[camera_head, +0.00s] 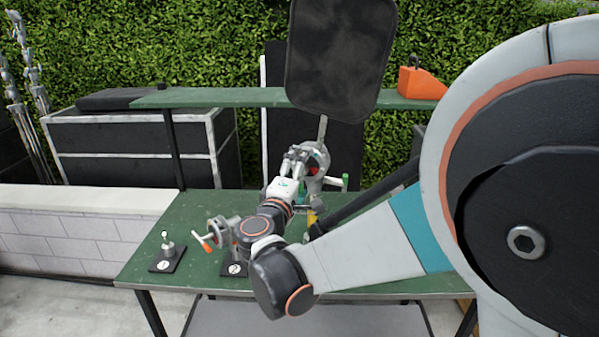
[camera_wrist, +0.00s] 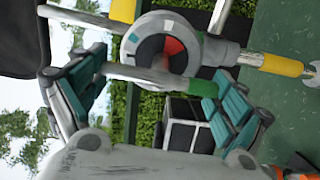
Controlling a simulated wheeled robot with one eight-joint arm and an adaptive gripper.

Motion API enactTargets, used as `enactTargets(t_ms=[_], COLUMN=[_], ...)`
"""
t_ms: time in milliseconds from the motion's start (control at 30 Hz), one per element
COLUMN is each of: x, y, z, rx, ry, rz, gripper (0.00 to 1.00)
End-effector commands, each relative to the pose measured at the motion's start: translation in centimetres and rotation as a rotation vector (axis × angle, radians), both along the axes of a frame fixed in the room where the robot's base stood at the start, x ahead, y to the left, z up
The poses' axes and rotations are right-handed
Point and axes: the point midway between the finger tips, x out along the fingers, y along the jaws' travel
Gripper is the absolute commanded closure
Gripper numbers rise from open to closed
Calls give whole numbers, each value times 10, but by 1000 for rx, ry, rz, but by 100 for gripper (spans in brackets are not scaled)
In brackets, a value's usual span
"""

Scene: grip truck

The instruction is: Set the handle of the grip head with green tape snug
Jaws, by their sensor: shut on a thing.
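The grip head (camera_head: 316,158) stands at the back middle of the table, partly hidden by my arm in the head view. In the wrist view it is a grey round head (camera_wrist: 163,45) with a dark and red face. A grey handle bar (camera_wrist: 150,76) crosses in front of it, with green tape (camera_wrist: 203,88) near its right end. My gripper (camera_wrist: 155,98) has its teal-padded fingers at the two ends of this bar and is shut on it. In the head view my gripper (camera_head: 298,160) is at the grip head; the finger contact is too small to see there.
A black flag (camera_head: 340,55) rises above the grip head. Left on the green table (camera_head: 200,212) are an orange-handled head (camera_head: 215,235) and a small stand (camera_head: 167,248). A shelf (camera_head: 225,97) runs behind.

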Motion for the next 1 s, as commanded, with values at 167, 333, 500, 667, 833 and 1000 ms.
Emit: enactTargets(t_ms=[167, 333, 500, 667, 833, 1000], x=[0, 0, 0, 0, 0, 0], y=[0, 0, 0, 0, 0, 0], z=[0, 0, 0, 0, 0, 0], rx=[12, 13, 13, 12, 12, -1], ry=[-4, -4, -4, -4, -4, 0], rz=[0, 0, 0, 0, 1, 0], gripper=[33, 33, 3, 0, 0, 0])
